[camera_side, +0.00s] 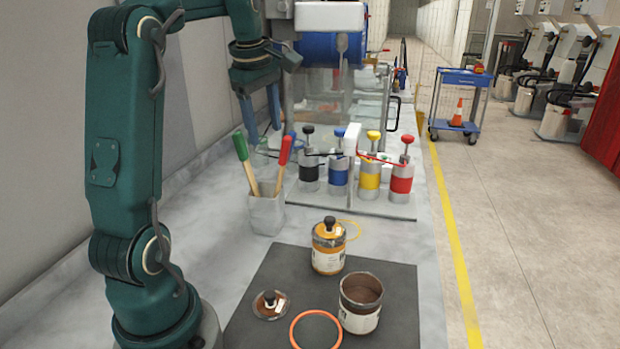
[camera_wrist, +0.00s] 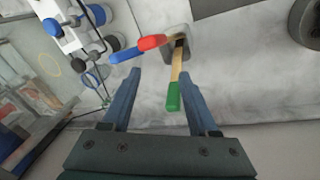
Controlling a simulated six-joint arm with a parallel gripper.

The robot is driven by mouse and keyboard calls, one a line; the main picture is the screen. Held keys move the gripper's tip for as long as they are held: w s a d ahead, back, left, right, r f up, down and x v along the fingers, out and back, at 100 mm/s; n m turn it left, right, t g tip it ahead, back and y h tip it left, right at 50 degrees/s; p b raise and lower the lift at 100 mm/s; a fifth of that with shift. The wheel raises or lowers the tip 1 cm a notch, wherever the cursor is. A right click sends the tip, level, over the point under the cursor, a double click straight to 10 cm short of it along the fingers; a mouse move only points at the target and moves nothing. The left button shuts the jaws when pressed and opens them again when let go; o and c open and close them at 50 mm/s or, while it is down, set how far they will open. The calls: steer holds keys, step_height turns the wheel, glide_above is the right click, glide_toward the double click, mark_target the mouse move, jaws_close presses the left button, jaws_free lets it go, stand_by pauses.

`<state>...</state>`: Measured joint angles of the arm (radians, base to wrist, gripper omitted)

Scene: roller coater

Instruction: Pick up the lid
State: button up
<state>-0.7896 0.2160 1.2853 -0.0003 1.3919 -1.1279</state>
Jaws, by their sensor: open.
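A lid (camera_side: 271,304) with a dark knob and brown-stained top lies on the dark mat (camera_side: 262,275) in the side view. An open jar (camera_side: 359,318) of brown contents stands to its right on the mat. A second jar (camera_side: 327,262) with a dark-knobbed top stands behind them. My gripper (camera_side: 263,126) is up at the back left, well above and away from the lid. It is open, with empty space between its fingers in the wrist view (camera_wrist: 158,84). The lid does not show in the wrist view.
An orange ring (camera_side: 293,335) lies at the mat's front. A grey holder (camera_side: 266,213) with red- and green-handled tools stands behind the mat, and also shows below my gripper in the wrist view (camera_wrist: 184,45). Several coloured-top dispensers (camera_side: 369,175) stand behind. The right bench edge is clear.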

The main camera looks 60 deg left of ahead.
steer(key=d+r+m+t, duration=0.1)
steer(key=d+m, duration=0.4)
steer(key=d, duration=0.2)
steer(key=m, duration=0.2)
glide_above(270, 294)
steer(key=d, duration=0.2)
step_height(270, 294, down, 12)
step_height(270, 294, down, 4)
steer(key=shift+f+n+g+y, duration=0.25)
steer(key=shift+n+g+y, duration=0.65)
steer(key=shift+g+y, duration=0.15)
steer(key=shift+s+d+f+m+y, duration=0.1)
steer(key=shift+s+f+m+y, duration=0.15)
steer(key=shift+f, duration=0.25)
steer(key=shift+x, duration=2.45)
